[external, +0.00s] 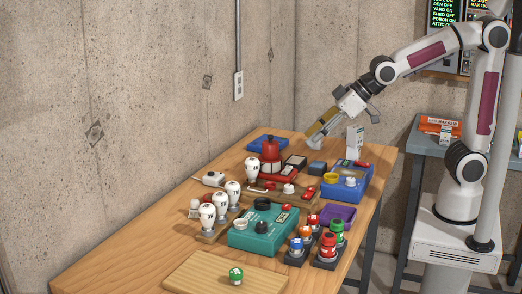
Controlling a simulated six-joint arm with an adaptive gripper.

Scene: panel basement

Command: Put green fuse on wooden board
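A green fuse-like piece (236,275) with a white mark sits on the light wooden board (190,277) at the table's front, near the board's right part. A second green-topped piece (336,230) stands in a dark holder among red, blue and orange ones right of the teal box. I cannot tell for sure which is the task's green fuse. My gripper (322,128) is over the far end of the table, well away from the board and both green pieces. An olive-brown part shows at its end; I cannot tell whether it is a finger or something held.
A teal box (262,232), white bulb-shaped pieces (207,215), a red bottle-shaped item (270,155), a blue box (346,184) and a purple tray (337,215) crowd the table's middle. A white upright block (355,142) stands near my gripper. The near left tabletop is clear.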

